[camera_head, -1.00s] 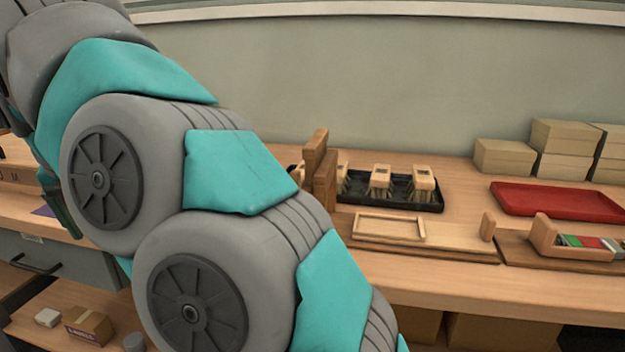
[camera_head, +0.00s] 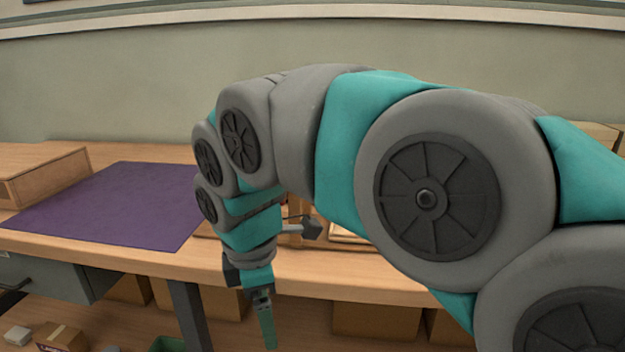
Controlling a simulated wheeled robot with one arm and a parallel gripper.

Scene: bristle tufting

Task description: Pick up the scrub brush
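I cannot make out a scrub brush in the current head view. My arm crosses the right half of the picture and hides much of the bench behind it. My gripper (camera_head: 266,318) hangs down in front of the bench's front edge, left of the picture's middle. I see it nearly edge-on, with a green finger showing. I cannot tell whether its fingers are apart, and I see nothing held in it.
A purple mat (camera_head: 115,205) lies bare on the wooden bench (camera_head: 165,262). A wooden box (camera_head: 45,178) stands at the far left. Small wooden parts (camera_head: 297,238) show behind my arm. Cardboard boxes (camera_head: 375,320) sit under the bench.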

